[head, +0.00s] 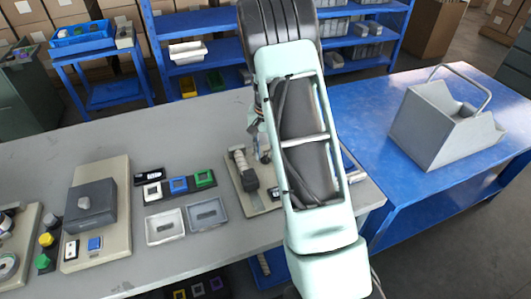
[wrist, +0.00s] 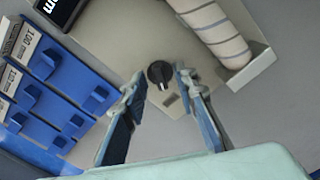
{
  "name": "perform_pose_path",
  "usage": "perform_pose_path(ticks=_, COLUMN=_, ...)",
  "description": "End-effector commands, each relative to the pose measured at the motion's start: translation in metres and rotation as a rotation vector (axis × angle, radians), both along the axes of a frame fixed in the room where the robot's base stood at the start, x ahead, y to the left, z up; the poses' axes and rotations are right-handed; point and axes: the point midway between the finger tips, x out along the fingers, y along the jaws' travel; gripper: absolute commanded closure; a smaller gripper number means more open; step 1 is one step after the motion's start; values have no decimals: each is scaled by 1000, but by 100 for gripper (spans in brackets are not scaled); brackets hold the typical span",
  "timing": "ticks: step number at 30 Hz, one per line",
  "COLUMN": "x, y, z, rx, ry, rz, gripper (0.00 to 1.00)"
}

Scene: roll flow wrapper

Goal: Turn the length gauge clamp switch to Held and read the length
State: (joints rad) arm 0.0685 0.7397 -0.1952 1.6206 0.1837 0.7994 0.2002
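In the wrist view a round black knob (wrist: 158,71) sits on a beige plate (wrist: 135,38), with a pale pointer mark toward its lower side. A dark display (wrist: 60,8) is cut off at the top left; only "mm" shows. A striped pale roll (wrist: 213,30) lies beside the knob. In the head view my arm hides the gripper and knob.
A blue rack with numbered slots (wrist: 58,82) stands close to my left finger. In the head view, the grey bench (head: 110,125) bears colored blocks, two grey trays (head: 164,227) and a dark box (head: 90,207). A grey carrier (head: 445,130) stands on the blue table at right.

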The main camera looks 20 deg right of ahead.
Motion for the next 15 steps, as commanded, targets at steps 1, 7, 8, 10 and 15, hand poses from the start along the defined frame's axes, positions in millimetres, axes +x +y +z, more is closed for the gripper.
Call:
perform_pose_path(ticks=1, x=0, y=0, z=3, rx=0, ry=-1, rz=0, gripper=73)
perform_pose_path(ticks=7, x=2, y=0, z=32, rx=-1, ry=-5, rz=0, gripper=73)
perform_pose_path(ticks=8, x=2, y=0, z=38, rx=-1, ry=-5, rz=1, gripper=73)
perform_pose_path(ticks=10, x=1, y=0, z=54, rx=-1, ry=-5, rz=0, gripper=73)
perform_pose_path(ticks=15, x=2, y=0, z=89, rx=-1, ry=-5, rz=0, gripper=73)
